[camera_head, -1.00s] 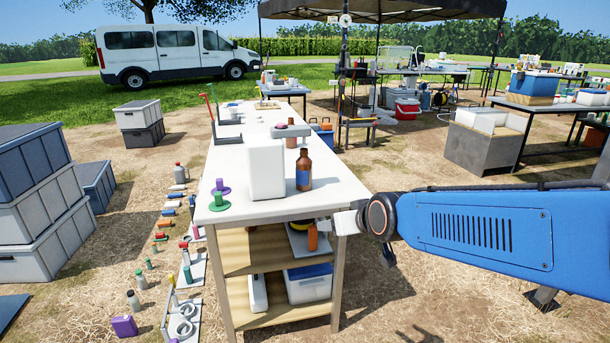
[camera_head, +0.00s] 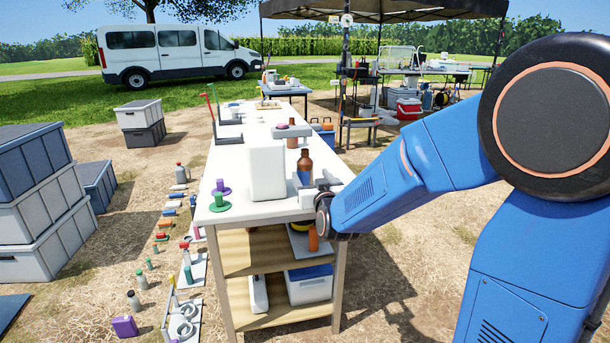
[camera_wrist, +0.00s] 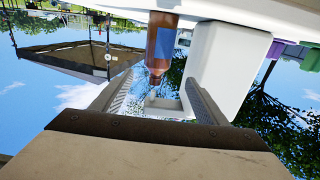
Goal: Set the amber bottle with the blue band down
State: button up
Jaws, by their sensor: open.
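The amber bottle with the blue band (camera_head: 304,160) stands upright on the white tabletop, right of a white block-shaped container (camera_head: 266,172). The wrist view is upside down, and there the bottle (camera_wrist: 161,45) hangs from the table surface at the top. My gripper (camera_head: 318,187) is at the table's right edge, low beside the bottle. In the wrist view my gripper (camera_wrist: 160,93) is open, with one finger on each side of the bottle's neck in the picture. I cannot tell how deep the bottle sits between the fingers. The bottle's lower part is partly hidden in the head view.
The white table (camera_head: 238,165) also bears a green-and-purple item (camera_head: 219,198) at its near left corner. A second brown bottle (camera_head: 292,141) stands farther back. An orange item (camera_head: 313,239) is on the shelf below. The white container stands close beside my fingers in the wrist view.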

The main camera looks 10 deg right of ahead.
aim_at(305, 166)
jog(key=w, duration=1)
jog(key=shift+w, duration=0.1)
jog(key=shift+w+d, duration=0.2)
jog(key=shift+w, duration=1.15)
jog(key=shift+w+d, duration=0.15)
jog(key=shift+w, duration=1.15)
jog(key=c, duration=1.5)
